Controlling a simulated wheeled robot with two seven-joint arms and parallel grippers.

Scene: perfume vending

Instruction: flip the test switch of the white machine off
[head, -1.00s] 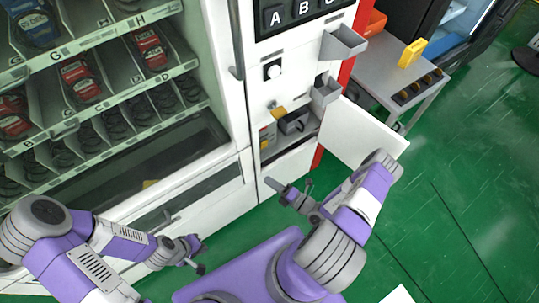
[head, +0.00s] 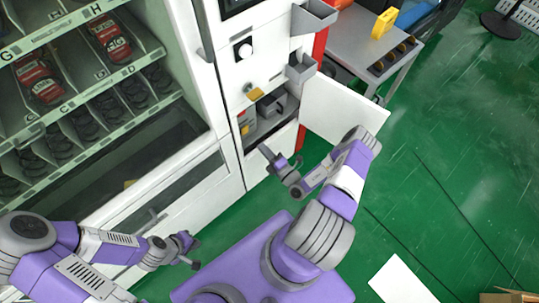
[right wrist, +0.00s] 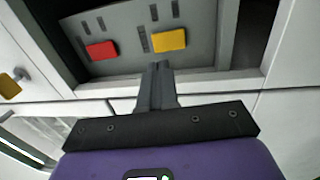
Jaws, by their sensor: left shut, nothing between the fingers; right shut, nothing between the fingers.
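The white machine (head: 205,85) stands at the left. Its lower compartment is open, with the white door (head: 345,108) swung out to the right. Inside is a grey panel (right wrist: 128,20) with a red switch (right wrist: 102,50) and a yellow switch (right wrist: 169,40). No readable label shows which is the test switch. My right gripper (head: 266,153) is shut and empty in front of the compartment. In the right wrist view its fingertips (right wrist: 160,68) point at the panel, just below and left of the yellow switch; contact cannot be told. My left gripper (head: 192,262) is shut and empty, low before the machine.
A yellow knob (head: 255,93) sticks out above the compartment. Grey trays (head: 302,68) jut from the machine's right side. A grey table (head: 365,45) stands behind the open door. The green floor at the right is mostly clear.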

